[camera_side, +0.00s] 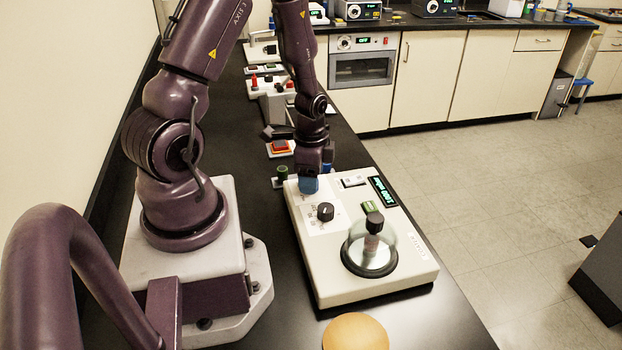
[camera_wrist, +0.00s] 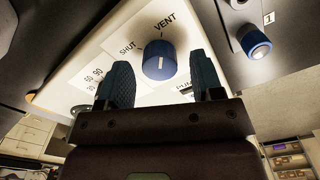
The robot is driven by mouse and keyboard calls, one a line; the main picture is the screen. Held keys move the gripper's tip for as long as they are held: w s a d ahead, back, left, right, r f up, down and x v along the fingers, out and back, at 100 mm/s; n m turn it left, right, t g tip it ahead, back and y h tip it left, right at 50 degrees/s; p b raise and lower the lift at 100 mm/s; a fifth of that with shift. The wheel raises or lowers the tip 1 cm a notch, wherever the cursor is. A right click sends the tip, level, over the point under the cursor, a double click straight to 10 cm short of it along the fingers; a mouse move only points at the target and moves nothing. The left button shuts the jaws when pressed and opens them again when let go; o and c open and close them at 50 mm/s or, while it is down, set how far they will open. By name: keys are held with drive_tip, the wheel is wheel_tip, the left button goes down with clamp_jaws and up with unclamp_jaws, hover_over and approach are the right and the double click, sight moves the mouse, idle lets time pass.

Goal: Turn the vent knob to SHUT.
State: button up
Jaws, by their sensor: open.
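The vent knob (camera_wrist: 159,60) is a round blue knob on the pale panel of the instrument (camera_side: 370,288). The words SHUT and VENT are printed beside it in the wrist view. Its pointer direction is hard to make out. My gripper (camera_wrist: 163,85) is open, with one dark blue finger on each side of the knob. I cannot tell whether either finger touches it. In the side view my gripper (camera_side: 309,184) is low over the far left corner of the instrument and hides the knob.
A black knob (camera_side: 325,212) sits on the same panel, nearer the camera. A glass dome (camera_side: 371,245) covers a round plate on the instrument. A green display (camera_side: 382,190) is lit. Another blue knob (camera_wrist: 254,42) marked 1 stands off the panel. A tan disc (camera_side: 355,332) lies in front.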

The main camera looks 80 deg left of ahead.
drive_tip(key=shift+f, duration=0.6)
drive_tip(key=c, duration=0.9)
